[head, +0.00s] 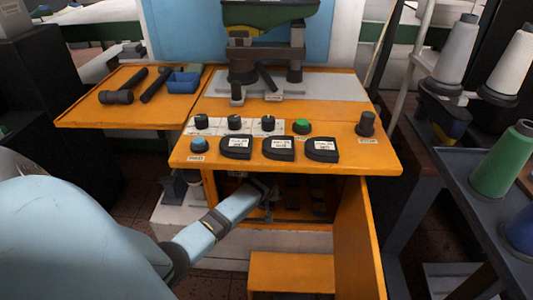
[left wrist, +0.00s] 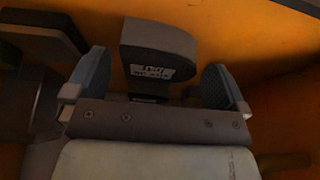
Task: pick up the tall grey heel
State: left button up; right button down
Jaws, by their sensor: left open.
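My left arm reaches from the left into the open orange cabinet under the bench, and my left gripper (head: 268,200) is partly lost in its shade. In the left wrist view the gripper (left wrist: 155,68) is open, with one finger on each side of a dark grey heel (left wrist: 155,46) with a white label. The heel's near end lies between the fingers, with gaps on both sides; its label is too blurred to read surely. In the head view I cannot pick this heel out. My right gripper is not in view.
Several dark pieces (head: 293,196) lie in the cabinet. Another dark piece (left wrist: 45,32) is left of the gripper. An orange door (head: 357,240) stands open at the right. Three black labelled pieces (head: 278,148) and several knobs line the bench front (head: 225,163) above my arm.

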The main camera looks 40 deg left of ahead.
pick_arm(q)
jog(key=shift+w+a+f, duration=0.1)
jog(key=shift+f, duration=0.2)
jog(key=c, duration=1)
jog(key=shift+r, duration=0.1)
